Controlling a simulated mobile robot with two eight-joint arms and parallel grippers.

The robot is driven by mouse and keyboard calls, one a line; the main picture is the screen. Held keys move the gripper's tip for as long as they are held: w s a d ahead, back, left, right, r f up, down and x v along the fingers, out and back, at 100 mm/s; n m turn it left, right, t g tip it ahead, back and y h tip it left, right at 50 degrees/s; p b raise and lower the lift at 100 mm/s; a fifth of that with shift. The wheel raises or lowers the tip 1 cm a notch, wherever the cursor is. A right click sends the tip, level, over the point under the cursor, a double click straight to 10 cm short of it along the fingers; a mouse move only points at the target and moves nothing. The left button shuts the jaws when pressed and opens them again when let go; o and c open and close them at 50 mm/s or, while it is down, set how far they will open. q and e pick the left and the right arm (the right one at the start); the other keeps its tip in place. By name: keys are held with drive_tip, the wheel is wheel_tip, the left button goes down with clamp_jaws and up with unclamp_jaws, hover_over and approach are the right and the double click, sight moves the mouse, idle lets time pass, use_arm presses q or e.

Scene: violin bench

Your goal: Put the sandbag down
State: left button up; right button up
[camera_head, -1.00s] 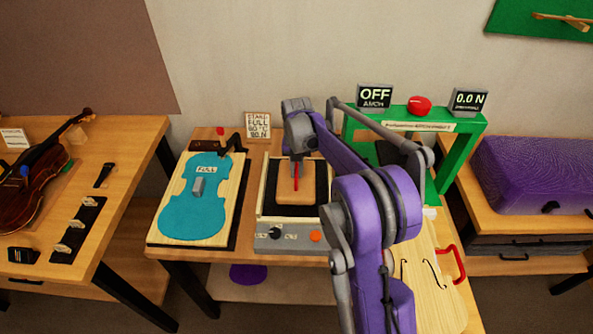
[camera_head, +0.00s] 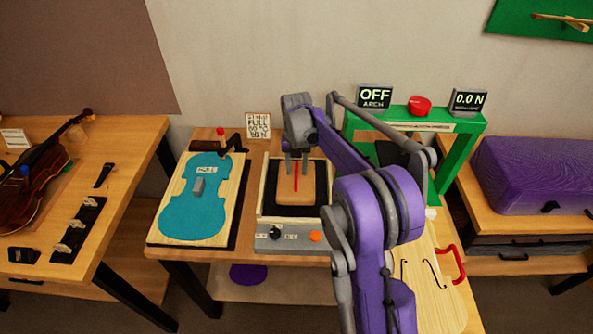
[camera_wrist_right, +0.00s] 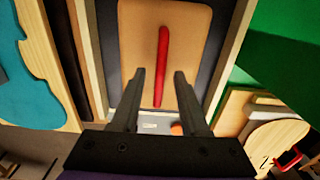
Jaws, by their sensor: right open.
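The sandbag (camera_head: 296,197) is a tan block with a red strip on top. It lies flat on the dark bed of a framed box (camera_head: 264,193) with a grey control panel. The right wrist view shows the sandbag (camera_wrist_right: 185,70) too, just beyond the fingertips. My right gripper (camera_head: 297,170) is above the sandbag, and its fingers stand apart on either side of the red strip. My left gripper is out of view.
A teal violin-shaped plate (camera_head: 192,215) lies on a board to the left. A green frame (camera_head: 460,155) with a red button (camera_head: 420,105) stands at the right, near my arm. A pale violin plate (camera_head: 440,290) lies at the front right.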

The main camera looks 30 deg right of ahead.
sight(297, 170)
wheel_tip(297, 170, up, 11)
drive_tip(key=s+a+r+m+t, duration=0.1)
drive_tip(key=s+a+m, duration=0.4)
drive_tip(key=s+m, duration=0.15)
drive_tip(key=s+a+f+m+t, duration=0.1)
drive_tip(key=s+a+f+m, duration=0.2)
drive_tip(key=s+m, duration=0.4)
drive_tip(key=s+a+f+m+t, duration=0.2)
drive_tip(key=s+a+f+m, duration=0.1)
drive_tip(key=s+m, duration=0.4)
drive_tip(key=s+a+f+m+t, duration=0.1)
drive_tip(key=s+a+f+m, duration=0.2)
drive_tip(key=s+m, duration=0.4)
drive_tip(key=shift+a+f+m+t+p, duration=0.3)
drive_tip(key=shift+a+m, duration=0.25)
drive_tip(key=shift+m, duration=0.5)
drive_tip(key=shift+s+d, duration=0.15)
